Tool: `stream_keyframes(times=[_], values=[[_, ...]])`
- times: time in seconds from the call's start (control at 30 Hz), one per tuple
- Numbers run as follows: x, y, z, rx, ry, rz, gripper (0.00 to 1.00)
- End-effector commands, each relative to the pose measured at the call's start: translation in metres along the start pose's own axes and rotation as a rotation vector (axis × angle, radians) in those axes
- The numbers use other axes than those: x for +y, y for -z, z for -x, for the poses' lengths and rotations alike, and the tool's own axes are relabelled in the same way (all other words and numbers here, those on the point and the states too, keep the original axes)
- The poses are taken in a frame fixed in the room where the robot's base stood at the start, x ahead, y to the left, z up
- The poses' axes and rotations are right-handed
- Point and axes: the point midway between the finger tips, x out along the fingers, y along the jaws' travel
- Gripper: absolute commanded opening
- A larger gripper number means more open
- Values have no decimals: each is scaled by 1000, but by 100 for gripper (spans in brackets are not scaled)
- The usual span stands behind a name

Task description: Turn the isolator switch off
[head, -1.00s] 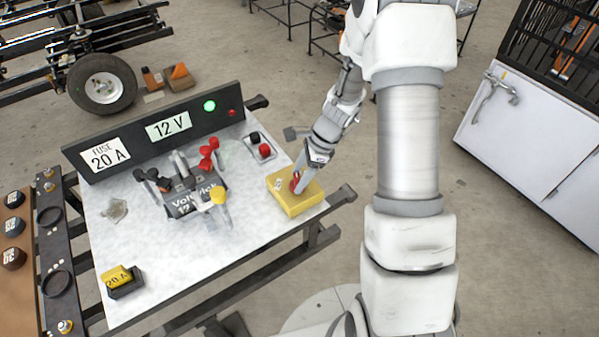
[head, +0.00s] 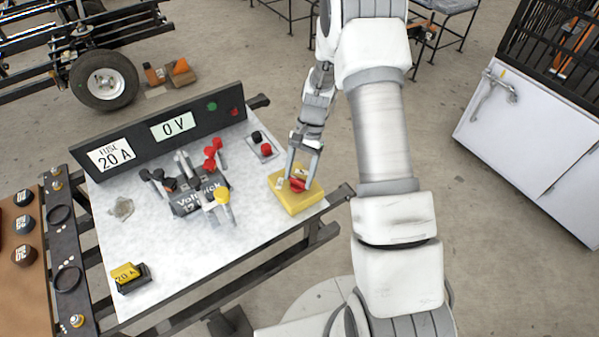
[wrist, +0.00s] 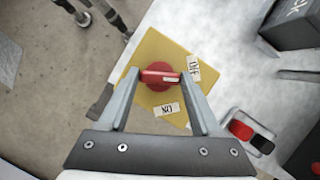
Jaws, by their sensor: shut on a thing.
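The isolator switch is a yellow box (head: 297,203) with a red knob (head: 297,186) on top, at the right end of the bench. My gripper (head: 303,165) comes down over it and is shut on the knob's red handle. In the wrist view the fingers (wrist: 162,80) clasp the two ends of the handle (wrist: 155,76). The white mark on the handle is at the end by the OFF label (wrist: 194,68). The ON label (wrist: 166,109) lies to the side of the handle. The display (head: 173,126) reads 0 V.
A black panel with a 20 A fuse sign (head: 111,155) and a dim green lamp (head: 212,106) stands along the back. Red and black terminals (head: 265,150) sit close to the switch. A black unit with several levers (head: 190,190) stands mid-bench.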

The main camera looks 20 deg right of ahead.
Motion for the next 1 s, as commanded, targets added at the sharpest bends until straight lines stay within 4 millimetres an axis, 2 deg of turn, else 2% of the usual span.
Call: stream_keyframes(times=[0.4, 1.0], values=[[-2, 0, 0, 1, -100, 240, 9], [-2, 0, 0, 0, -126, 303, 9]])
